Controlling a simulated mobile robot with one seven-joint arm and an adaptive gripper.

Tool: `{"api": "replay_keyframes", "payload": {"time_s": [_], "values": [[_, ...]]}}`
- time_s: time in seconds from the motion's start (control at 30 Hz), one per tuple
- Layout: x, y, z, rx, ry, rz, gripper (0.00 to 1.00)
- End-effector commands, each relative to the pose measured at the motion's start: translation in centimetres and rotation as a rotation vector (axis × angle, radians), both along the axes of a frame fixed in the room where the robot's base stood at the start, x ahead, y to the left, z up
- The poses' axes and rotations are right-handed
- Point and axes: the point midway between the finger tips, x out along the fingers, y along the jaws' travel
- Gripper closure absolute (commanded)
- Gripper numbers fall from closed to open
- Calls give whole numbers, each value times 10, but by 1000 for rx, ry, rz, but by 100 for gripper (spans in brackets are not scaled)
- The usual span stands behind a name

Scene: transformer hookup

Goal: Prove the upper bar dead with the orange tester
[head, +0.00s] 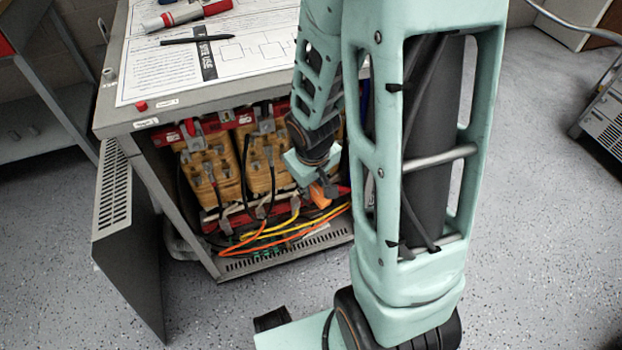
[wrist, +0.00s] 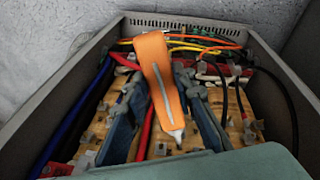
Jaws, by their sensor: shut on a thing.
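My gripper (head: 318,184) is in front of the right part of the open cabinet, low down, and is shut on the orange tester (head: 320,196). In the wrist view my gripper's dark fingers (wrist: 157,82) stand on both sides of the orange tester (wrist: 160,72), which has a grey strip and a pale tip towards the picture's bottom. I cannot tell whether the tip touches anything. The red upper bar (head: 212,125) runs under the cabinet top, above the tan transformer blocks (head: 208,165). My arm hides its right part.
A lower red bar (head: 210,216) and orange and yellow cables (head: 285,232) lie below the blocks. The cabinet top (head: 122,126) carries a paper sheet (head: 150,70), a black pen (head: 197,39) and a red-and-white tool (head: 188,14). A door panel (head: 128,235) stands open at left.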

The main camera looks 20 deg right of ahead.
Motion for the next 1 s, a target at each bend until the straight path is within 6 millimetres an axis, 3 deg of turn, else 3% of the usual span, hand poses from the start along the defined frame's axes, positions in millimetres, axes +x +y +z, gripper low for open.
{"api": "replay_keyframes", "payload": {"time_s": [0.6,1.0], "values": [[59,0,2,1,0,-3,100],[74,0,1,-1,0,-3,100]]}}
